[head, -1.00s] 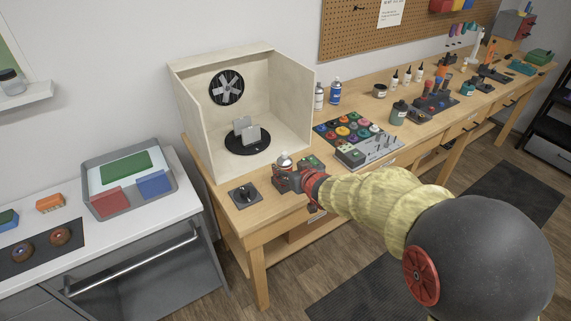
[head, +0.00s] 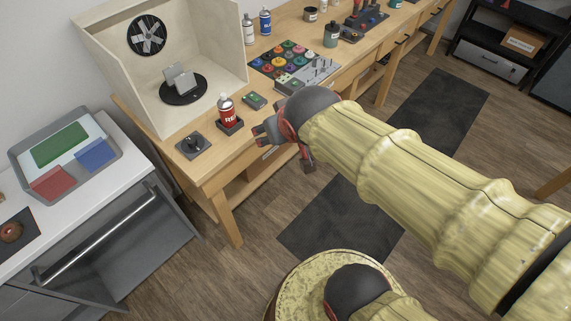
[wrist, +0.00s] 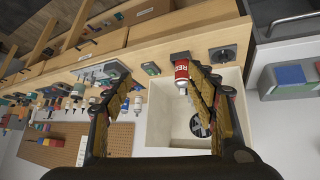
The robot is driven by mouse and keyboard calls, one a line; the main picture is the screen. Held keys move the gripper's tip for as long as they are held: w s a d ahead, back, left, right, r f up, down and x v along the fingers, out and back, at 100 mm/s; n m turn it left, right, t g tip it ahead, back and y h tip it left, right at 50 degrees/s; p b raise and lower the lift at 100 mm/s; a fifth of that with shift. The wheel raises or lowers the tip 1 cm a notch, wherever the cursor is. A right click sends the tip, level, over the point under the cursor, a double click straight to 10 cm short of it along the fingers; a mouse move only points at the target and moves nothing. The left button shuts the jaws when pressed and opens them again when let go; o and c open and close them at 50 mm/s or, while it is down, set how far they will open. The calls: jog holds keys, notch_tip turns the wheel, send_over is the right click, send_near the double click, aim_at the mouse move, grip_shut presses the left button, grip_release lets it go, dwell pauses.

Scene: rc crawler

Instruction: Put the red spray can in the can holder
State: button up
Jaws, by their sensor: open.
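The red spray can (head: 228,111), with a white label and a pale top, stands upright on the bench. Its bottom sits in a small dark square can holder (head: 231,128). My gripper (head: 282,148) is open and empty, to the right of the can at the bench's front edge and apart from it. In the wrist view the picture is upside down. There the can (wrist: 181,72) shows beyond the open fingers, close beside the right finger in the picture, with the dark holder (wrist: 180,56) at its base. The inside of the holder is hidden.
A dark square plate with a knob (head: 193,145) lies left of the can. A small green-topped box (head: 254,100) is to its right. An open wooden booth (head: 160,60) with a fan and round stand (head: 183,89) is behind. A tray of coloured caps (head: 290,62) lies farther right.

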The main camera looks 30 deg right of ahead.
jog(key=s+a+g+y, duration=0.1)
jog(key=s+a+g, duration=0.1)
jog(key=s, duration=0.9)
jog(key=shift+s+a+r+n, duration=0.25)
jog(key=shift+a+n, duration=0.05)
jog(key=shift+a, duration=0.6)
jog(key=shift+c, duration=1.4)
